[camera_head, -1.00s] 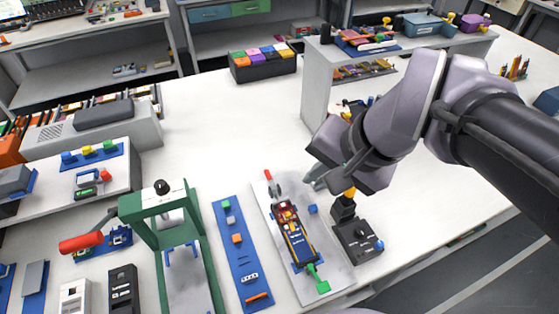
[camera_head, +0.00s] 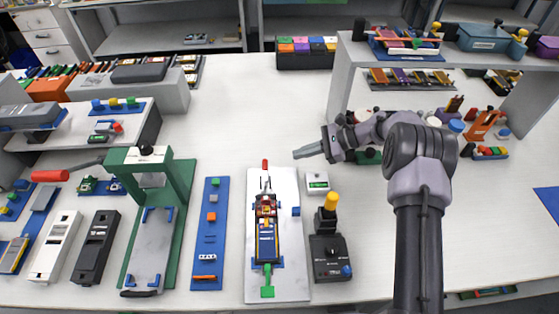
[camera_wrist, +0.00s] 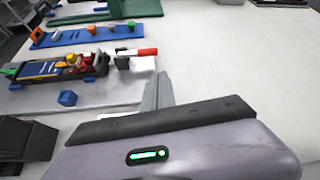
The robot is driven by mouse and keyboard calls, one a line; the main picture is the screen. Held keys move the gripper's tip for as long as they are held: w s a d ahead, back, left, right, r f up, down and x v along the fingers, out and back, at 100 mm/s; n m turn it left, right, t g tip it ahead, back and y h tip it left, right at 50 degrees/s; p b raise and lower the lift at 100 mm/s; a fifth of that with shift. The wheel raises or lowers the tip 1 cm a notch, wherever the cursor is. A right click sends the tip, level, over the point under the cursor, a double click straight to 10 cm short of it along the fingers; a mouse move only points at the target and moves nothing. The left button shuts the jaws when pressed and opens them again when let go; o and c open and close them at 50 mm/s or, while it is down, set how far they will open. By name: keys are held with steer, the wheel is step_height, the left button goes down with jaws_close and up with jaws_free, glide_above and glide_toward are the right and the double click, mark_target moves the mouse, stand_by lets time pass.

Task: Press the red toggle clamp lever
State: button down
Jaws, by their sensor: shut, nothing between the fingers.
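The red toggle clamp lever (camera_head: 265,165) stands at the far end of a white plate (camera_head: 290,270). In the wrist view my gripper's fingers (camera_wrist: 160,88) show just below and right of the lever.
A green press frame (camera_head: 175,200) with a red handle stands left, and a blue strip (camera_head: 207,245) lies between it and the plate. A black box with a yellow knob (camera_head: 330,258) stands right of the plate. The table behind the lever is clear.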

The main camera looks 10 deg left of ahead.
mark_target(265, 170)
steer(key=shift+a, duration=0.15)
steer(key=b+x, duration=0.3)
steer(key=x, duration=0.7)
steer(key=shift+r, duration=0.1)
